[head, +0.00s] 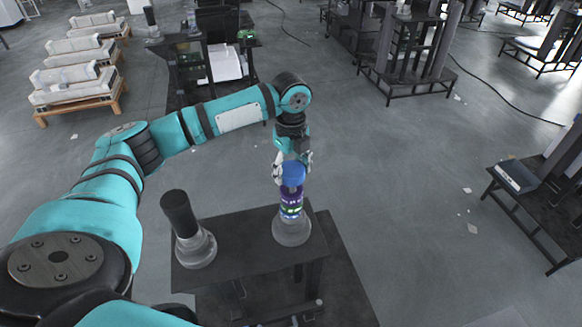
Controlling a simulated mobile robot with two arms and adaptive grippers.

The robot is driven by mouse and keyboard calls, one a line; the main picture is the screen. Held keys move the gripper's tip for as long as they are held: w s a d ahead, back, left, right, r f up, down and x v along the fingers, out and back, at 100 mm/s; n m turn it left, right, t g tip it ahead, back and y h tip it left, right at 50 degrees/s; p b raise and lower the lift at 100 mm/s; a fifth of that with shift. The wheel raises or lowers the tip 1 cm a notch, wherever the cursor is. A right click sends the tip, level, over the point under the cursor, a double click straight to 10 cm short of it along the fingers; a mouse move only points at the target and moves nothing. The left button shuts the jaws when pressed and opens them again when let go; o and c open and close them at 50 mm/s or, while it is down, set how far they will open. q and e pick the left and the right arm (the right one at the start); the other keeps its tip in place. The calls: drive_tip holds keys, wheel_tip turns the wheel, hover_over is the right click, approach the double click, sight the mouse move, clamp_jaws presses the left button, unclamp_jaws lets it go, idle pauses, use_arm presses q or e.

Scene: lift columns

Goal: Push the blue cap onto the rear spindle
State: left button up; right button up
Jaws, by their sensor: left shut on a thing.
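The blue cap (292,174) is between the fingers of my left gripper (292,163), which is shut on it from above. The cap is right over the top of the spindle at the right (291,205), which has a dark purple shaft with lit bands and a pale grey round base. It looks in line with the shaft; I cannot tell how far down it sits. A second spindle (197,246) stands to the left, with a black cylinder on top and a similar pale base. My right gripper is not in view.
Both spindles stand on a small black table (240,268). Another dark workstation (210,60) stands behind my left arm, with pallets of pale parts (78,84) at the back left. A dark bench (545,215) is at the right. Grey floor between them is mostly open.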

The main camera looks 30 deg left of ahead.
use_arm(q)
drive_tip(key=shift+f, duration=1)
drive_tip(key=o, duration=1.3)
wheel_tip(320, 180, up, 12)
